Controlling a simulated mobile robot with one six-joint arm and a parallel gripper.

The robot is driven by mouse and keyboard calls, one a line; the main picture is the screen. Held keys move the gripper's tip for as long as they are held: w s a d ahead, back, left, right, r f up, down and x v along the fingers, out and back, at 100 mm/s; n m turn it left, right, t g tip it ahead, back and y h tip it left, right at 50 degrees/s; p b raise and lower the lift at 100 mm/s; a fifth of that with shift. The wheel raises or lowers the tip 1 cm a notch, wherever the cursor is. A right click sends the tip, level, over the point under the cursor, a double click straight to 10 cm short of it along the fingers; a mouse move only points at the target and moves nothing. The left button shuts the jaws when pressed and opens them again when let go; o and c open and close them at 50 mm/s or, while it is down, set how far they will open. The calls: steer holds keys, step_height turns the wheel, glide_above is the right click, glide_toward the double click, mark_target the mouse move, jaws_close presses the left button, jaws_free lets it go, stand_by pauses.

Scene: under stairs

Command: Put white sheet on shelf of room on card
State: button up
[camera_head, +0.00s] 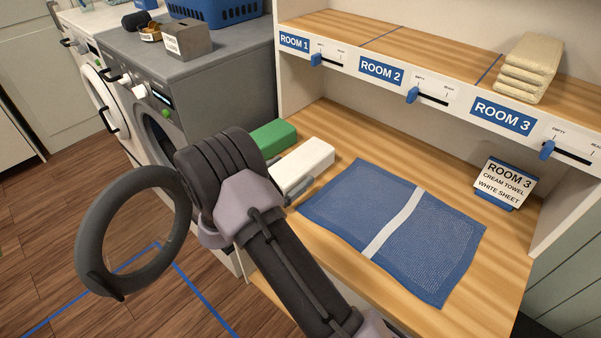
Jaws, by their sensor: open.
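The white sheet (307,160) is a folded white block on the wooden counter, beside a green folded block (273,137). The card (504,182) stands at the right of the counter and reads ROOM 3, CREAM TOWEL, WHITE SHEET. The Room 3 shelf (575,93) is the right section of the upper shelf, and a folded cream towel stack (530,68) lies on it. My gripper (294,186) is open at the white sheet's near side. My arm hides most of it; I cannot tell whether it touches the sheet.
A blue mesh cloth (345,203) with a white stripe lies flat mid-counter. Room 1 (294,42) and Room 2 (381,71) sections are bare. Blue sliders sit at the EMPTY ends. A grey washer (215,70) stands left; a dark ring door (87,245) hangs open over the floor.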

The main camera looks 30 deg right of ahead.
steer(key=shift+w+d, duration=0.25)
steer(key=shift+d, duration=0.3)
steer(key=shift+r, duration=0.1)
steer(key=c, duration=1.9)
steer(key=shift+c, duration=0.5)
steer(key=shift+r, duration=0.1)
